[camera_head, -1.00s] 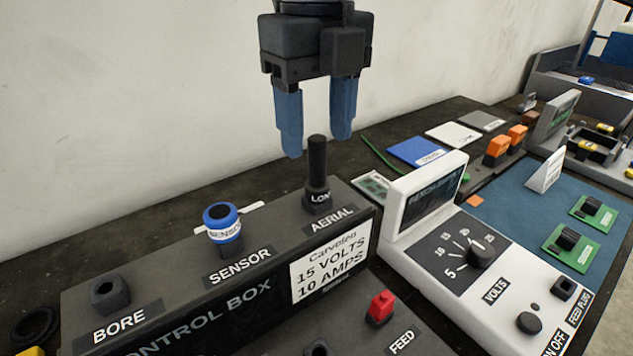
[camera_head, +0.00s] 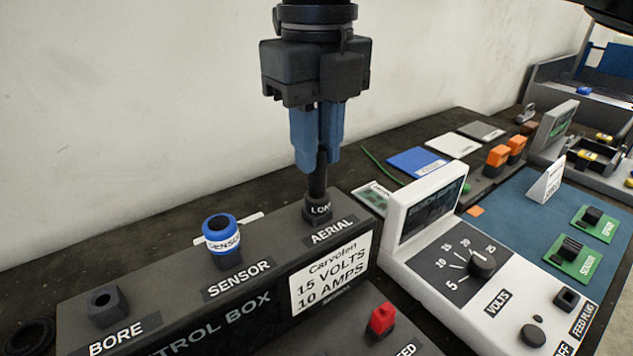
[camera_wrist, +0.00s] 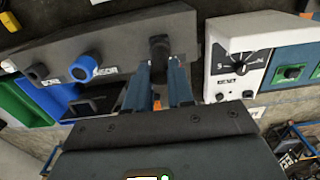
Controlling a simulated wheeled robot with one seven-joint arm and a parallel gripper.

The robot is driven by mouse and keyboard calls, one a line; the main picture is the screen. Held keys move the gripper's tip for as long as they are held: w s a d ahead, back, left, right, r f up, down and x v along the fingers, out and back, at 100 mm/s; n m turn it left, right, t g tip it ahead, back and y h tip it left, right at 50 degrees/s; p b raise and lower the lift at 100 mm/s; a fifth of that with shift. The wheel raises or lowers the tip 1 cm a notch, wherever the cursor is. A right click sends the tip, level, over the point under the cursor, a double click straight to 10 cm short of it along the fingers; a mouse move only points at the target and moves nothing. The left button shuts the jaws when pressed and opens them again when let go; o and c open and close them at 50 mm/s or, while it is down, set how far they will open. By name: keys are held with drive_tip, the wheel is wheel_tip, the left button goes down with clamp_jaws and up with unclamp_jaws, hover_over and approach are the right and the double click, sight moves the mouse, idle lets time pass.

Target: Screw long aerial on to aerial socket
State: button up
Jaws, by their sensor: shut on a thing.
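The long aerial (camera_head: 317,178) is a black rod with a wider base marked "LON". It stands upright at the spot labelled AERIAL on the dark control box (camera_head: 235,318). My gripper (camera_head: 317,160) is above it, with its blue fingers shut on the upper part of the rod. The aerial socket is hidden under the aerial's base, so I cannot tell how far the thread is engaged. In the wrist view the aerial (camera_wrist: 158,48) shows beyond the blue fingers (camera_wrist: 159,75).
A blue and white sensor plug (camera_head: 221,235) sits at SENSOR, left of the aerial. An empty BORE socket (camera_head: 107,305) is farther left. A white voltage unit (camera_head: 425,195) stands close on the right. A red FEED plug (camera_head: 381,320) is in front.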

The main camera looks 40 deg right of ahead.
clamp_jaws()
drive_tip(key=shift+r+n+p, duration=0.1)
drive_tip(key=shift+n+p, duration=0.65)
drive_tip(key=shift+n, duration=0.05)
drive_tip(key=n+p, duration=0.1)
drive_tip(key=n, duration=0.2)
drive_tip(key=shift+n+p, duration=0.3)
drive_tip(key=shift+p, duration=0.05)
drive_tip(key=n, duration=0.5)
drive_tip(key=o, duration=0.9)
unclamp_jaws()
drive_tip(key=shift+o, duration=0.2)
